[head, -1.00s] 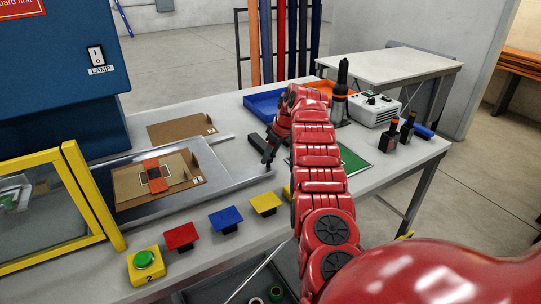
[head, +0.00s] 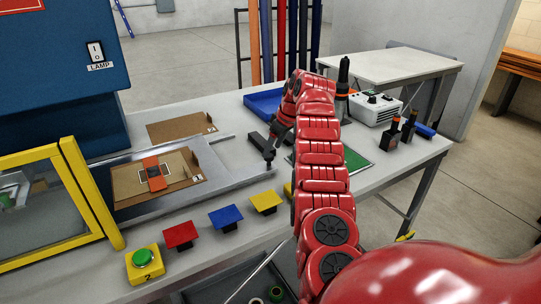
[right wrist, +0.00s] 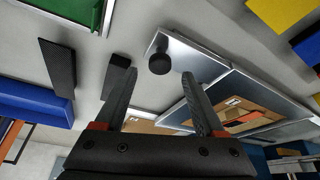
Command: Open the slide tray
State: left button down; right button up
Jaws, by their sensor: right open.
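The slide tray (head: 234,174) is a flat metal plate on the bench, running out to the right from behind the yellow-framed window. A cardboard piece with an orange strip (head: 152,173) lies on it. A dark round knob (right wrist: 159,63) stands near the tray's end in the right wrist view. My right gripper (right wrist: 157,76) is open, with the knob showing between its fingertips; I cannot tell whether they touch it. In the head view my right gripper (head: 272,150) is above the tray's right end, partly hidden by my arm. My left gripper is not in view.
Red (head: 181,236), blue (head: 226,217) and yellow (head: 266,201) blocks and a green button (head: 143,258) line the front edge. A green mat (head: 352,165) lies right of the gripper. A blue bin (head: 262,103) and dark bars (right wrist: 58,68) are nearby.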

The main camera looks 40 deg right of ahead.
jog(key=p+v, duration=0.2)
jog(key=v, duration=1.2)
jog(key=shift+f, duration=0.1)
